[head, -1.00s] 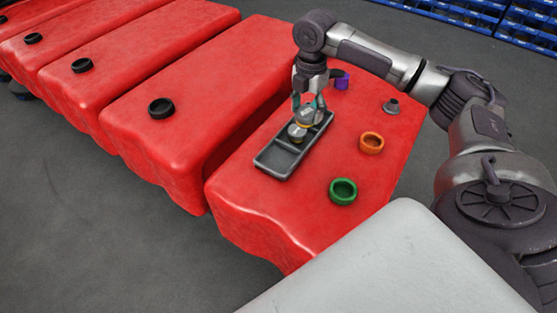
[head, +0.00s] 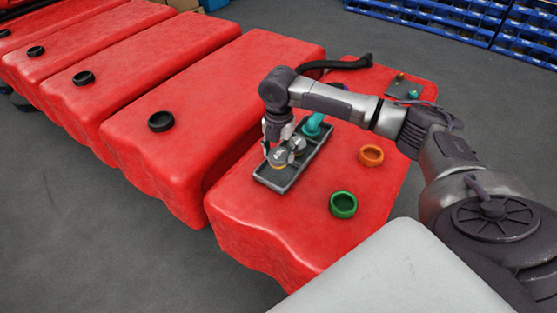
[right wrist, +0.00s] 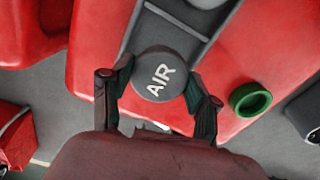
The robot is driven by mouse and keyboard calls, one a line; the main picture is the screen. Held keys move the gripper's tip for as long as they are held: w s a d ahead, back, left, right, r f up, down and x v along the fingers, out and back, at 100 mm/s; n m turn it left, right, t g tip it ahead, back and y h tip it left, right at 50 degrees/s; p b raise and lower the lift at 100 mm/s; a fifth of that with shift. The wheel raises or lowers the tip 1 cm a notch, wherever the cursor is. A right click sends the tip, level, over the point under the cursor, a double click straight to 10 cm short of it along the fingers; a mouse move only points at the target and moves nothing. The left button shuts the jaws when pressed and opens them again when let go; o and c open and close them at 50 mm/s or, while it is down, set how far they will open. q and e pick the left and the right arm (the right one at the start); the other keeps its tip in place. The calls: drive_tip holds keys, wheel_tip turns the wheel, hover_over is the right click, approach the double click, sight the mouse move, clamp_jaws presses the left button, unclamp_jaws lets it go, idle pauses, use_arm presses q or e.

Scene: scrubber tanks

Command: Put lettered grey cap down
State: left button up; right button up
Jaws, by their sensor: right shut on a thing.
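The lettered grey cap (head: 279,157), a round disc, is in my right gripper (head: 280,153) at the near-left end of a dark grey tray (head: 283,186). In the right wrist view the cap (right wrist: 160,78) reads "AIR" and sits between the two fingers (right wrist: 158,88), which close on its sides. It overlaps the end compartment of the tray (right wrist: 190,40). Whether it touches the tray floor is hidden. Another grey round piece (head: 298,145) is in the tray just behind it, partly covered by the gripper. My left gripper is not in view.
A teal piece (head: 314,125) stands at the tray's far end. An orange ring cap (head: 371,155) and a green ring cap (head: 343,204) lie on the red tank (head: 310,225) to the right. A black hose (head: 345,63) lies at its far end. Neighbouring tanks carry black caps (head: 161,121).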

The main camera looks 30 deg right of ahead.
sight(279, 162)
drive_tip(key=shift+f, duration=2.05)
drive_tip(key=o, duration=0.9)
drive_tip(key=shift+f, duration=0.15)
wheel_tip(279, 162, up, 12)
drive_tip(key=shift+r, duration=0.2)
drive_tip(key=shift+f, duration=0.1)
